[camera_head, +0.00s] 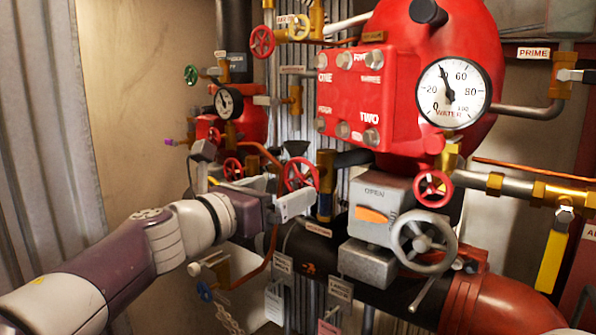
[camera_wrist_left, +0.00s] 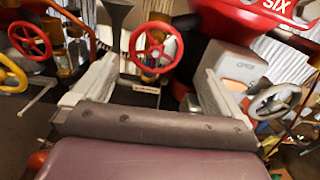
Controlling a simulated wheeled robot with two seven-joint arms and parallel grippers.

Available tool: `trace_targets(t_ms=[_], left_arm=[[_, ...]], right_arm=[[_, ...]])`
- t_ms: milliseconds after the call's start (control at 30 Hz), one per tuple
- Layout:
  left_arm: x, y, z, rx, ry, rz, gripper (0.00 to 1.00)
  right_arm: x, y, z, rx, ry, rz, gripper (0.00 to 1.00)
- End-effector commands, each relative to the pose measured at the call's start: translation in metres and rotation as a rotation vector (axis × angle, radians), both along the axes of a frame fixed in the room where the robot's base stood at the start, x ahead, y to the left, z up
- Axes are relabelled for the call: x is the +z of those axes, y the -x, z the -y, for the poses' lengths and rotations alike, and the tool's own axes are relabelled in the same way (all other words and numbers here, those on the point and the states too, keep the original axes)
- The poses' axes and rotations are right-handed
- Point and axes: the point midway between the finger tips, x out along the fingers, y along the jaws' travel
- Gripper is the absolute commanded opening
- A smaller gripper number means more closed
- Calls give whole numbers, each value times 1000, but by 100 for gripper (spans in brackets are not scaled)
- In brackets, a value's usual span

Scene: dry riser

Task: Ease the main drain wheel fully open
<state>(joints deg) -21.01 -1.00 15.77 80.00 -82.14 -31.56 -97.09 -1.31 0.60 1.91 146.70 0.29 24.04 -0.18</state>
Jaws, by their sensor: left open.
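A red handwheel (camera_head: 300,175) stands just ahead of my left gripper (camera_head: 290,193); a small label (camera_head: 318,229) below it is too small to read, so I cannot be sure it is the main drain wheel. In the left wrist view, this red wheel (camera_wrist_left: 156,47) appears between and beyond the two spread pale fingers of my left gripper (camera_wrist_left: 157,75), with visible gaps on both sides. The gripper is open and empty. In the head view, the nearer finger hides part of what lies behind it. My right gripper is not in view.
A grey box (camera_head: 383,208) marked OPEN, with a large grey handwheel (camera_head: 424,240), stands right of the gripper. Other red wheels (camera_head: 262,41) and (camera_head: 433,188) sit around. A large red valve body with a water gauge (camera_head: 453,93) rises above. Brass pipes crowd the area.

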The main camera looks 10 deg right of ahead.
Motion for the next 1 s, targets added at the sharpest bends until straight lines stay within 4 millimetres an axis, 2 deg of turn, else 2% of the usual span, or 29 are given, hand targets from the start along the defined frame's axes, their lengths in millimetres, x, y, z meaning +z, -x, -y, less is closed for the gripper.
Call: trace_targets(t_ms=[33, 200, 300, 467, 700, 733, 867, 1000], left_arm=[[5, -8, 11, -2, 0, -4, 100], [3, -30, 38, 1, 1, -4, 100], [3, -38, 47, 2, 2, -4, 100], [0, -44, 55, 2, 2, -3, 100], [-1, -44, 55, 3, 3, -4, 100], [-1, -44, 55, 3, 3, -4, 97], [-1, -44, 55, 4, 3, -4, 55], [0, -44, 55, 4, 4, -5, 55]], right_arm=[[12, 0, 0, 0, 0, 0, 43], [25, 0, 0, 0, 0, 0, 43], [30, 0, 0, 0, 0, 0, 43], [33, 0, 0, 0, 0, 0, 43], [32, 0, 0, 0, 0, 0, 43], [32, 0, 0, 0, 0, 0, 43], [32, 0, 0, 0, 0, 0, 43], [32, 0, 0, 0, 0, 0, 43]])
